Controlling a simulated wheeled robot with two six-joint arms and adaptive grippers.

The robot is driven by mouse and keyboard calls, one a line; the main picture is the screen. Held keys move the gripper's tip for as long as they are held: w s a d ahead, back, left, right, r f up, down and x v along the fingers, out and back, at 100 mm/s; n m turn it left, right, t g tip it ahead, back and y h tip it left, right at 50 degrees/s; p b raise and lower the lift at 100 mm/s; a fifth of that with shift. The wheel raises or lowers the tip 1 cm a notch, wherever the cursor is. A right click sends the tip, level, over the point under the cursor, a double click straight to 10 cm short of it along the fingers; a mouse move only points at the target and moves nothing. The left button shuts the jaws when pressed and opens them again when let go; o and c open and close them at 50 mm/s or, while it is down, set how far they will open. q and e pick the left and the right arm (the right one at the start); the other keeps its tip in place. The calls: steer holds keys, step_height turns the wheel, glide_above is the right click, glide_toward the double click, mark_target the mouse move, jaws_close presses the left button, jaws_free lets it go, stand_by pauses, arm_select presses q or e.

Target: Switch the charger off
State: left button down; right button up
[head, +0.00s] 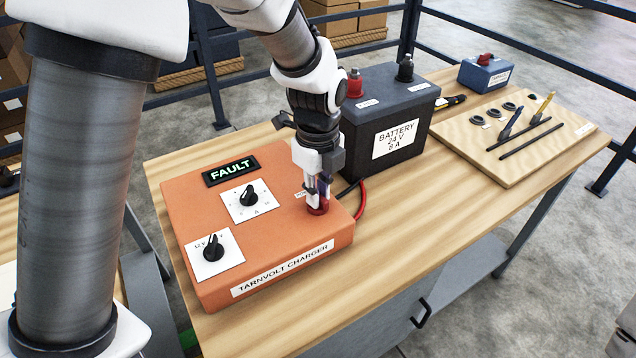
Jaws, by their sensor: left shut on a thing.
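The orange charger (274,235), labelled TARNVOLT CHARGER, sits on the near left of the wooden bench. Its small display (230,171) reads FAULT in green. Two black rotary knobs on white plates show: an upper one (249,196) and a lower one (213,247). A red round control (318,207) is at the charger's right side. My left gripper (318,193) points down onto this red control and is shut on it; the fingers partly hide it. My right gripper is not in view.
A dark battery (372,141) marked 24 V 8 A stands right behind the charger, with a red cable (361,200) between them. A board with tools (480,131) and a blue box with a red knob (485,74) lie farther right. The bench front is clear.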

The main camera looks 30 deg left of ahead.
arm_select(q)
steer(key=n+p, duration=0.3)
steer(key=shift+s+r+n+p, duration=0.15)
steer(key=shift+n+p, duration=0.15)
steer(key=n+p, duration=0.3)
steer(key=n, duration=0.1)
steer(key=shift+n+p, duration=0.3)
steer(key=shift+p, duration=0.1)
steer(key=n+p, duration=0.3)
steer(key=n, duration=0.1)
steer(key=shift+f+n+p, duration=0.15)
steer(key=shift+n+p, duration=0.25)
steer(key=shift+n, duration=0.45)
steer(key=shift+f+n+p, duration=0.15)
steer(key=shift+n+p, duration=0.25)
steer(key=shift+n, duration=0.45)
steer(key=c, duration=1.2)
jaws_free()
steer(key=shift+r, duration=0.1)
